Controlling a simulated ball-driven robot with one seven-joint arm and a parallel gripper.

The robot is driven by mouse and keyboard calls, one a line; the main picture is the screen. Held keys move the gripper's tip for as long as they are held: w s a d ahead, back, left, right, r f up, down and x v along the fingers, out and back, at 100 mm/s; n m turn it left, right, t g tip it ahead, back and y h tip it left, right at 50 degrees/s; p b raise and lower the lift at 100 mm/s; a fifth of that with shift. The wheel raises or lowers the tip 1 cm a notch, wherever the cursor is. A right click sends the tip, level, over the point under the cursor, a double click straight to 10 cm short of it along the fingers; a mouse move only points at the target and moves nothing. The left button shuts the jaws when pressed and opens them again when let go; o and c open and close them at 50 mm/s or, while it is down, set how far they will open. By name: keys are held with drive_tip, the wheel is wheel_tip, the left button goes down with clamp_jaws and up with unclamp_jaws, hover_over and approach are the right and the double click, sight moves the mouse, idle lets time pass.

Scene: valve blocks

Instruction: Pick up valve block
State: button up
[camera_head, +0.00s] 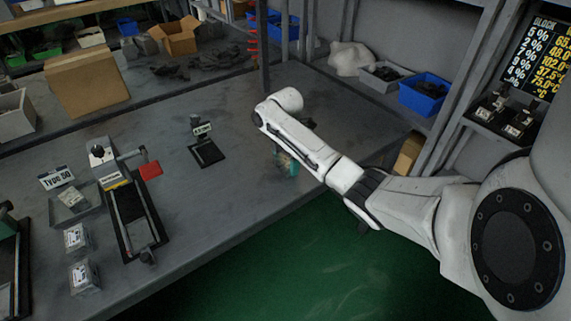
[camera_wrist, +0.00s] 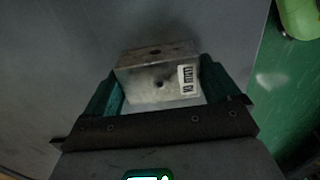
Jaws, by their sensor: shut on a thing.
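In the head view my gripper (camera_head: 287,161) shows only in part, as a green piece below my arm near the table's front edge. The block is hidden there behind my arm. I cannot tell whether the block touches the table.
The grey table (camera_head: 230,210) is clear around my gripper. A black stand with a small sign (camera_head: 205,145) stands to the left. A blue bin (camera_head: 424,94) is at the back right.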

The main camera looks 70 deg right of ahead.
drive_tip(key=shift+r, duration=0.1)
drive_tip(key=shift+c, duration=1.1)
drive_tip(key=shift+r, duration=0.6)
drive_tip(key=s+a+r+p, duration=0.7)
drive_tip(key=a+r+p, duration=0.4)
drive_tip(key=shift+s+a+r+p, duration=0.3)
drive_tip(key=shift+a+r, duration=0.05)
